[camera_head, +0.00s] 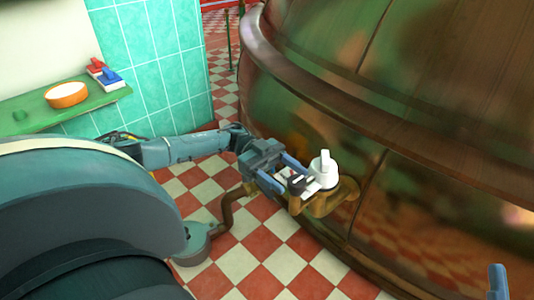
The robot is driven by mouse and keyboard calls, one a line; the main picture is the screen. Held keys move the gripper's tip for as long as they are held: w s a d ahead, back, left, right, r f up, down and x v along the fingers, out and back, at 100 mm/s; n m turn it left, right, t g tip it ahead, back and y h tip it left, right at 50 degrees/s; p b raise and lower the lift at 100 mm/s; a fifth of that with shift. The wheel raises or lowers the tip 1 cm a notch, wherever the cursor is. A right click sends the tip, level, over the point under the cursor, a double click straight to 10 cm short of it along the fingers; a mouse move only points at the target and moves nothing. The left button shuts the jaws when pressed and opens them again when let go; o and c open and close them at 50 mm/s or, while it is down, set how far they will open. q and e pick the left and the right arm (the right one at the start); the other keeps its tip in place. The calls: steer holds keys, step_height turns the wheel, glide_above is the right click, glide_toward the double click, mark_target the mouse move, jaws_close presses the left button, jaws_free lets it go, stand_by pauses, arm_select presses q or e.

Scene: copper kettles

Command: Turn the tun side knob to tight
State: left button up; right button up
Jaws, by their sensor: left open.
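The tun (440,90) is a large copper vessel that fills the right side of the head view. Its side knob (323,171) is white, with an upright grip, and sits on a brass fitting (325,202) on the tun's flank. A small pale plate with red and dark marks lies beside the knob, partly hidden by my gripper. My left gripper (290,182) is open, just left of the knob, with its blue fingers pointing toward it. I cannot tell whether they touch it. A blue tip, likely of my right gripper (497,282), shows at the lower right edge.
A brown pipe (226,212) runs from the fitting to a grey-green floor piece (198,242). A green shelf (50,106) at left holds an orange bowl (66,94) and red and blue items (105,75). Checkered floor (270,240) lies open below.

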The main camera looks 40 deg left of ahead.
arm_select(q)
steer(key=w+a+b, duration=0.1)
steer(key=a+b, duration=0.1)
steer(key=a, duration=0.8)
arm_select(e)
steer(key=shift+d+r+n+y, duration=0.1)
steer(key=shift+r+n+y, duration=0.75)
steer(key=shift+n+y, duration=0.05)
arm_select(q)
steer(key=shift+d, duration=0.1)
